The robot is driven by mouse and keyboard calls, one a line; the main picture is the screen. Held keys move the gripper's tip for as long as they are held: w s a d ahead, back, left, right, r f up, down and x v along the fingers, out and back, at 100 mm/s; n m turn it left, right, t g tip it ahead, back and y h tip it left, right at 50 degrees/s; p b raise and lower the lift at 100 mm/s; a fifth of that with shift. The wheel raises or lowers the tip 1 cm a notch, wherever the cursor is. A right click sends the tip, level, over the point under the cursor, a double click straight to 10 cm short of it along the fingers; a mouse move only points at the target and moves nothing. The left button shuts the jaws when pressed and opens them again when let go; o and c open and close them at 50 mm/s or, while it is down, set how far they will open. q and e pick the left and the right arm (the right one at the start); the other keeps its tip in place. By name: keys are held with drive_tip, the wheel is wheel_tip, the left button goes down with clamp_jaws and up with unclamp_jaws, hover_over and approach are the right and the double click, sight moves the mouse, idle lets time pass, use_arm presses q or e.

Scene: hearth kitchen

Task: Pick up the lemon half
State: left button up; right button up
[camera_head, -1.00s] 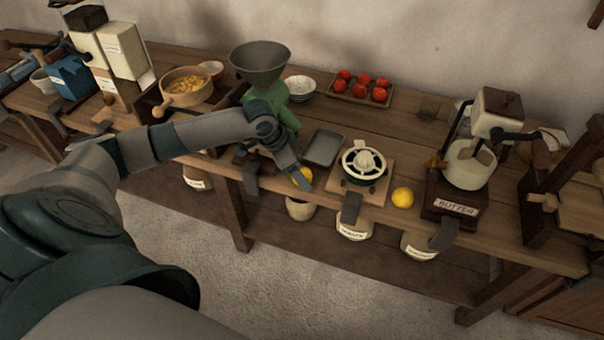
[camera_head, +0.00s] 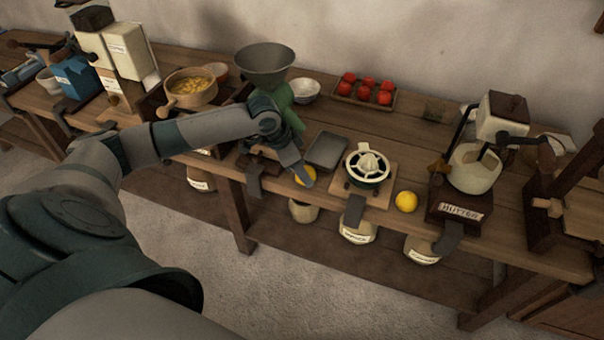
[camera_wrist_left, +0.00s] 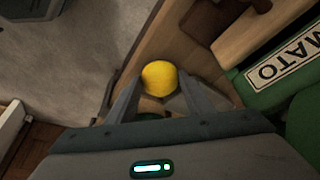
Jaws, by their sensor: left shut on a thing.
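The lemon half (camera_wrist_left: 159,78) shows in the left wrist view as a round yellow shape between the fingertips. My left gripper (camera_wrist_left: 155,93) is shut on it, a finger on each side. In the head view the lemon half (camera_head: 304,176) is partly covered by my left gripper (camera_head: 297,172), at the front edge of the wooden table (camera_head: 408,142). Whether the lemon half touches the tabletop cannot be told. A second yellow lemon piece (camera_head: 406,201) sits on the table to the right. My right gripper is not in view.
A white juicer (camera_head: 367,163) on a wooden board and a dark tray (camera_head: 326,151) stand right of the gripper. A green mill with a grey funnel (camera_head: 263,60) stands close behind it. The butter churn (camera_head: 474,165) is further right.

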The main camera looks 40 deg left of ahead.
use_arm(q)
wheel_tip(320, 180, up, 3)
drive_tip(key=shift+f+b, duration=0.2)
drive_tip(key=shift+b, duration=0.2)
drive_tip(key=d+r+b, duration=0.2)
drive_tip(key=d+r, duration=0.5)
drive_tip(key=d, duration=0.4)
drive_tip(key=shift+d, duration=0.35)
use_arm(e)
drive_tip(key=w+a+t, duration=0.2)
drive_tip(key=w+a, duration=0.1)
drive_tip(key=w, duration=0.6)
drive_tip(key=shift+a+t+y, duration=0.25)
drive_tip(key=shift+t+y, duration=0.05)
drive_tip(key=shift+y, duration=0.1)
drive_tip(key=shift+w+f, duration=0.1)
use_arm(q)
drive_tip(key=s+d+r+n+y, duration=0.2)
drive_tip(key=s+d+r+n, duration=0.1)
drive_tip(key=r+n, duration=0.3)
drive_tip(key=shift+d+r+n+t+y, duration=0.3)
drive_tip(key=shift+d+n+t, duration=0.15)
drive_tip(key=shift+d, duration=0.35)
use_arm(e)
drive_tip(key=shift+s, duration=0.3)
